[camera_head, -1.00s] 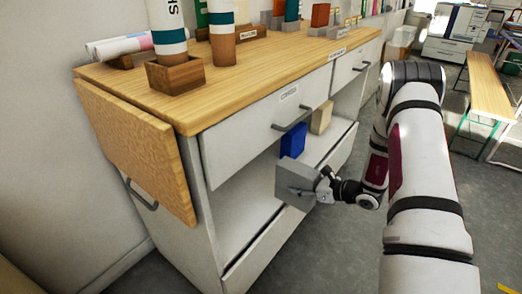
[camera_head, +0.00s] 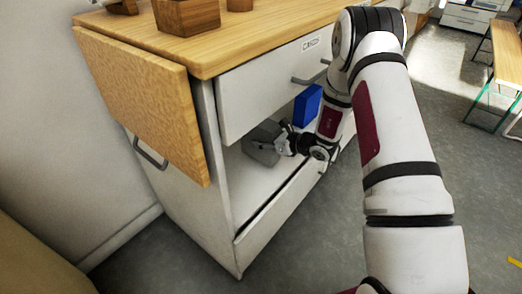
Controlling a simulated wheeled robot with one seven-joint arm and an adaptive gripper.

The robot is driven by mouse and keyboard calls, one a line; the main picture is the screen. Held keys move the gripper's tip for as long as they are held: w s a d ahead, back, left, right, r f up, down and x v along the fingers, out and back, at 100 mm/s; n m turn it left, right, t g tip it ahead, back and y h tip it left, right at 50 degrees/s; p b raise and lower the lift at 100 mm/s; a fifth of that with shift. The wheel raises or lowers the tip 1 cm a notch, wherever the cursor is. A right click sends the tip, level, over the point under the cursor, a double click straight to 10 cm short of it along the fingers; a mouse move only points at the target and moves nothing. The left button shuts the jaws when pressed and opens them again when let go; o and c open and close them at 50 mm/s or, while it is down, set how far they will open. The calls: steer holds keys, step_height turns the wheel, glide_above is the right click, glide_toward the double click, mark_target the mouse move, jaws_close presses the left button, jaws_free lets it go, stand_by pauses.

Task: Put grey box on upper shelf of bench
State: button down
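The grey box (camera_head: 262,152) is at the end of my arm, inside the open shelf space under the bench's drawer. It is tilted and close to the shelf floor (camera_head: 250,187); I cannot tell whether it touches it. My gripper (camera_head: 281,144) is at the right side of the box and appears shut on it, with the fingertips partly hidden. The bench (camera_head: 225,73) has a wooden top and a white drawer above this shelf. A blue box (camera_head: 307,106) stands upright on the shelf, to the right of and behind the grey box.
The drawer front (camera_head: 262,98) and its handle (camera_head: 308,76) overhang the shelf opening. A wooden flap (camera_head: 140,103) hangs at the bench's left end. Bare shelf floor lies in front and to the left of the grey box. My arm hides the shelf's right part.

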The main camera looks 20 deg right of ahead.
steer(key=shift+w+a+f, duration=0.1)
steer(key=shift+w+a, duration=0.2)
steer(key=shift+a, duration=0.1)
steer(key=shift+f+b, duration=1.2)
steer(key=shift+f, duration=0.5)
steer(key=c, duration=0.8)
jaws_free()
steer(key=shift+f, duration=0.1)
steer(key=shift+o, duration=0.2)
steer(key=shift+s+d+r, duration=0.1)
steer(key=shift+s+r, duration=0.05)
steer(key=shift+r, duration=0.05)
steer(key=p+v, duration=0.5)
steer(key=v, duration=0.6)
steer(key=shift+s, duration=0.3)
